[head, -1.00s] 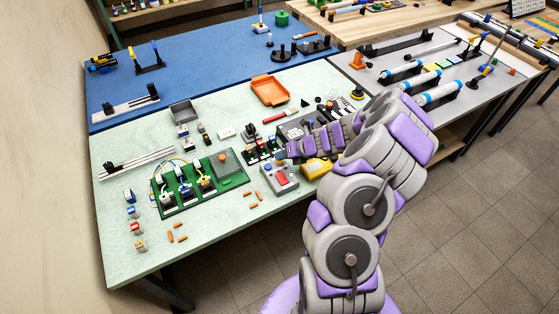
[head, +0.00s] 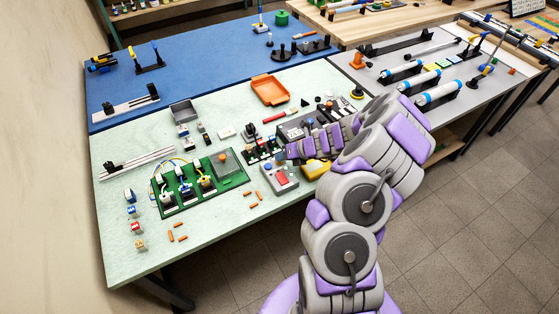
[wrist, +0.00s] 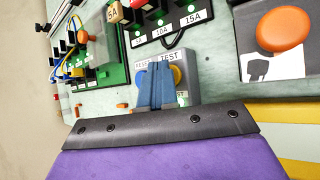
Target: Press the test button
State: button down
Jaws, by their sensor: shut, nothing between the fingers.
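A small grey box (wrist: 188,62) with RESET and TEST labels lies below my gripper in the wrist view. It also shows in the head view (head: 268,180), with a red area on its face. The yellow test button (wrist: 177,76) is partly hidden behind my fingers, below the TEST label. A blue button shows to the left under RESET, mostly covered. My gripper (wrist: 160,88) is shut and empty, with its fingers in front of the box between the two buttons. In the head view my gripper (head: 288,152) is just above the box. Contact cannot be told.
Black holders (wrist: 165,32) marked 10A and 15A stand behind the box. A dark unit with a large orange knob (wrist: 282,30) is to the right. A green board (head: 205,182) with wired parts lies left. Loose orange pieces (head: 252,205) lie nearby on the pale bench.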

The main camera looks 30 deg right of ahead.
aim_at(282, 162)
jog(key=shift+r, duration=0.1)
jog(key=shift+r+p, duration=0.8)
jog(key=shift+p, duration=0.4)
notch_tip(282, 162, up, 5)
jog(key=p, duration=0.5)
jog(key=shift+p, duration=0.35)
